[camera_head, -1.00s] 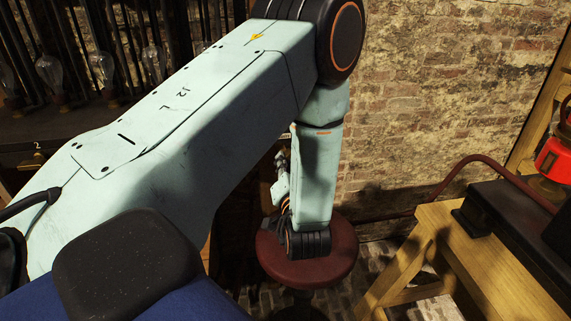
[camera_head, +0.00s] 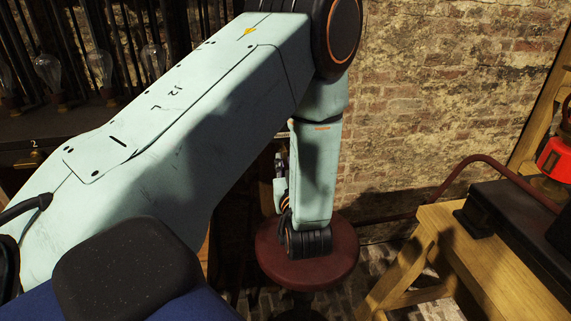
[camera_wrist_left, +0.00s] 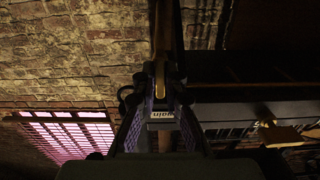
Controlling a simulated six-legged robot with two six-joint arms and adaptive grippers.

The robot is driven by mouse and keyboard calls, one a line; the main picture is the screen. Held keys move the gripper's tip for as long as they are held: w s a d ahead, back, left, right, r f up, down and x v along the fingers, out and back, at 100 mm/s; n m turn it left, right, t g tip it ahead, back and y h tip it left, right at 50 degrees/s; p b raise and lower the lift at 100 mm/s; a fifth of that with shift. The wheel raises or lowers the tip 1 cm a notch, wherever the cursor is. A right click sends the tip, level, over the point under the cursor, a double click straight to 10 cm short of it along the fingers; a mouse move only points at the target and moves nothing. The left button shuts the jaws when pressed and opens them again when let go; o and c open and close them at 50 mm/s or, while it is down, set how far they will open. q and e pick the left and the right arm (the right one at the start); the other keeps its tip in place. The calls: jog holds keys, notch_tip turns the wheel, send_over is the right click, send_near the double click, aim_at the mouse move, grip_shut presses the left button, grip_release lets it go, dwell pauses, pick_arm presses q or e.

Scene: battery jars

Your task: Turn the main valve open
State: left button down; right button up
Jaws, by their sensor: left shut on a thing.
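My left arm reaches across the camera_head view, and its wrist hangs in front of a dark red round seat. Only a small part of my left gripper (camera_head: 280,190) shows there, beside the forearm; the valve cannot be made out in that view. In the left wrist view, the two dark fingers of my left gripper (camera_wrist_left: 159,98) are shut on a narrow brass-coloured lever (camera_wrist_left: 160,78), which looks like the valve's handle. A small white tag (camera_wrist_left: 162,115) with dark lettering shows between the fingers. My right gripper is not in view.
The dark red stool (camera_head: 275,257) stands below my left wrist. A wooden bench (camera_head: 450,245) with a black box (camera_head: 500,215) is at the right, near a red lantern (camera_head: 553,160). Glass bulbs (camera_head: 100,65) line a dark shelf at the left. A brick wall (camera_head: 430,100) stands behind.

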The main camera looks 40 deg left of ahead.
pick_arm(q)
jog(key=shift+r, duration=0.15)
jog(key=c, duration=1.4)
grip_release()
jog(key=shift+v, duration=3.75)
